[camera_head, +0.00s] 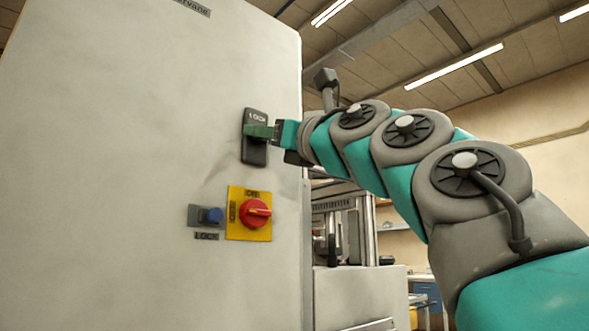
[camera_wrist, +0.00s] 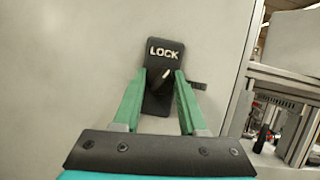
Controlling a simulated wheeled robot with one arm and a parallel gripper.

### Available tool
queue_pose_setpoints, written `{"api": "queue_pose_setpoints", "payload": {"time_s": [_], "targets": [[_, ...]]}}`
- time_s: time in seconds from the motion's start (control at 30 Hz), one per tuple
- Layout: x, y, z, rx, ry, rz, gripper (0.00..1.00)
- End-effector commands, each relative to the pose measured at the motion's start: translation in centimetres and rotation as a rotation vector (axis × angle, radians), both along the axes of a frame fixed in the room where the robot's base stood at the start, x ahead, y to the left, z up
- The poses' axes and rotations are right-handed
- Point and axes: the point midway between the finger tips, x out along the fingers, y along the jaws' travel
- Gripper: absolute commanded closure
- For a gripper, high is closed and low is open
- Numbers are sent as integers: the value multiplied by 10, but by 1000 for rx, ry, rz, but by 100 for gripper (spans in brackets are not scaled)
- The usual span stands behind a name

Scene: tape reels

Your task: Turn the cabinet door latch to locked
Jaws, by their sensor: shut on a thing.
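The cabinet door latch is a dark upright plate (camera_head: 255,152) marked LOCK, on the pale cabinet door. It also shows in the wrist view (camera_wrist: 160,45), straight ahead of my gripper. A small dark latch handle (camera_wrist: 164,79) stands out from the plate. My gripper (camera_wrist: 161,75) has its green fingers at the plate, one on each side of the handle, shut on it. In the head view my gripper (camera_head: 257,131) reaches the plate from the right and covers the handle. The handle's exact angle is hard to tell.
Below the latch are a red rotary switch (camera_head: 255,212) on a yellow plate and a blue button (camera_head: 211,215) with a LOCK label. A short dark bar (camera_wrist: 198,86) shows beside the right finger. Machinery (camera_head: 340,235) stands beyond the cabinet's right edge. The door's left side is bare.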

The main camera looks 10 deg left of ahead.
Motion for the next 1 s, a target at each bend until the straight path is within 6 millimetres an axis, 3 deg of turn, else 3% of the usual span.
{"api": "queue_pose_setpoints", "payload": {"time_s": [1.0], "targets": [[3,-3,1,-180,-211,-5,100]]}}
